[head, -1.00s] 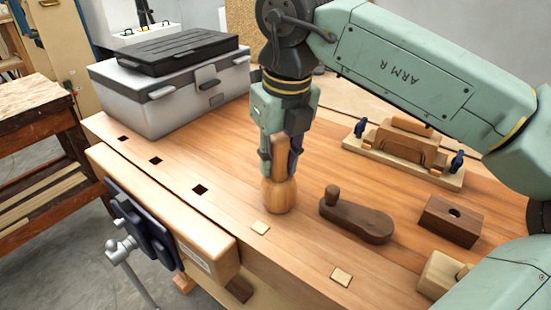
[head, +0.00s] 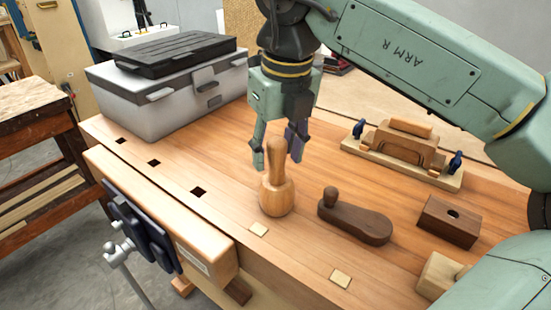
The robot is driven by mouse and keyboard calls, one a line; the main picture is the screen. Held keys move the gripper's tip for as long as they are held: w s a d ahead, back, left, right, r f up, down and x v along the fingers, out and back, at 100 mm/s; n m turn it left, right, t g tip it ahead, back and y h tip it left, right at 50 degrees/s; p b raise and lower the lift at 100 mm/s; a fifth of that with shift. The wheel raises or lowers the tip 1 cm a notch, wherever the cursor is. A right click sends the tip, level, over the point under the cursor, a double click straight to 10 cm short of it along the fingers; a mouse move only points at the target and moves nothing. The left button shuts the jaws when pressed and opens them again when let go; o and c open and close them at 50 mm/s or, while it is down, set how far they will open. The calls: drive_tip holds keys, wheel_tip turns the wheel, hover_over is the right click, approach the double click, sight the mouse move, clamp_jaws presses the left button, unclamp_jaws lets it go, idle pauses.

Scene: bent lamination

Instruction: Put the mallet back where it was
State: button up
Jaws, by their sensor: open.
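The mallet (head: 277,190) is a turned piece of light wood with a round head and a narrower handle. It stands upright on its head on the workbench (head: 330,155), handle pointing up. My gripper (head: 277,160) is open, with its fingers spread around or just behind the top of the mallet's handle. I cannot tell from this one view whether a finger touches the handle.
A dark wooden piece with a knob (head: 355,218) lies just right of the mallet. A dark block (head: 449,221) and a clamped bent-wood form (head: 402,152) are farther right. A grey toolbox (head: 170,90) stands back left. A vise (head: 145,225) is at the front edge.

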drive_tip(key=r, duration=0.6)
drive_tip(key=s+r, duration=0.1)
drive_tip(key=r, duration=0.2)
drive_tip(key=shift+s+d+r, duration=0.1)
drive_tip(key=shift+d+r, duration=0.15)
drive_tip(key=shift+d, duration=0.15)
drive_tip(key=shift+f, duration=0.1)
